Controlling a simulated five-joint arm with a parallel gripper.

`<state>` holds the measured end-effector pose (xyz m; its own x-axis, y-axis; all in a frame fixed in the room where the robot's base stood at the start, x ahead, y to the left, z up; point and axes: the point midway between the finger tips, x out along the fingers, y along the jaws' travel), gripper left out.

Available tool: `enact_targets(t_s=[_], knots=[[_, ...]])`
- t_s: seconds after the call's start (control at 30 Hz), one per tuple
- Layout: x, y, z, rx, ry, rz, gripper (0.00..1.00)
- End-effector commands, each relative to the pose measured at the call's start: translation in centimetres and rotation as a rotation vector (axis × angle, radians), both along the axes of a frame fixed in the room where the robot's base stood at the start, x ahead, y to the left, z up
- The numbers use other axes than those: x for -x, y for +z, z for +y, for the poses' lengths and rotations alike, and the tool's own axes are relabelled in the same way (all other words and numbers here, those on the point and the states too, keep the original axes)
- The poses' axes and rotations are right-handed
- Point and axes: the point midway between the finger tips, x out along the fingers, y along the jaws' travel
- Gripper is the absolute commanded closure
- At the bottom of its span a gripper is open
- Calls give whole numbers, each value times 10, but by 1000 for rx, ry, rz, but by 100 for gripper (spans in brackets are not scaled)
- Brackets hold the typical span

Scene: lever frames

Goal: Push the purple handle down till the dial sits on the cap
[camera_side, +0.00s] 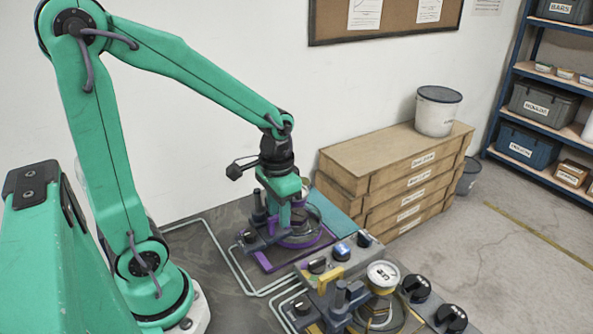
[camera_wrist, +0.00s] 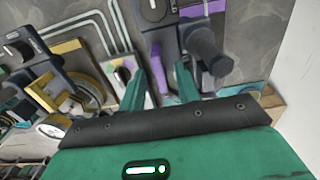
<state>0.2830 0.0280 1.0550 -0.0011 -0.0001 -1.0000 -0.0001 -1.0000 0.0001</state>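My gripper (camera_side: 290,218) points down over the purple-marked lever unit (camera_side: 268,264) in the side view. In the wrist view its two green fingers (camera_wrist: 158,90) stand apart, with a gap between them. A purple strip (camera_wrist: 157,62) shows in or just beyond that gap; I cannot tell whether the fingers touch it. A purple ring-like part (camera_side: 298,241) shows beneath the gripper in the side view. The purple handle is largely hidden by the gripper, and I cannot make out the purple unit's dial or cap clearly.
A yellow-marked lever unit (camera_side: 328,280) with a white-faced dial (camera_side: 383,275) stands in front, to the right. Black knobs (camera_side: 416,288) sit beside it. Stacked wooden drawers (camera_side: 395,180) with a white bucket (camera_side: 437,112) stand behind. Pale pipes (camera_side: 237,270) run along the bench.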

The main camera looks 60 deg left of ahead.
Motion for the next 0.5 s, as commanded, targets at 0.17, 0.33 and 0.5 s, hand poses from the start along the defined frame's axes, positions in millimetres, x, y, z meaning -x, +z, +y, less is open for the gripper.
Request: enact_targets(t_s=[0.17,0.33,0.5], knots=[[0,1,0,0,0,-1,67],[-1,9,0,0,0,-3,67],[-1,25,0,0,0,-4,67]])
